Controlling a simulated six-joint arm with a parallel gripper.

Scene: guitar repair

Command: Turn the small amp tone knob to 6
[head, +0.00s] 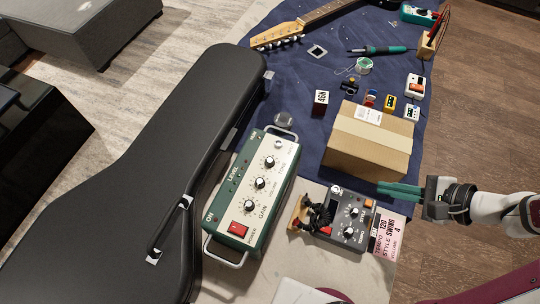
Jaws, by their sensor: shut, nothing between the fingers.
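The small amp (238,190) is a green box with a light panel, lying at an angle left of centre. A row of three black knobs runs along it: the lowest knob (249,204) near the GAIN label, a middle knob (260,183) and a top knob (269,161). The labels by the upper two are too small to read surely, and so are the pointer settings. My gripper (380,187) comes in from the right with its green fingers together and empty. It is well right of the amp, by the cardboard box's lower right corner, touching no knob.
A dark knobbed unit (345,217) and a printed card (388,236) lie below the gripper. A black guitar case (130,200) borders the amp's left. Small pedals (415,86) and a guitar neck (320,13) lie farther back.

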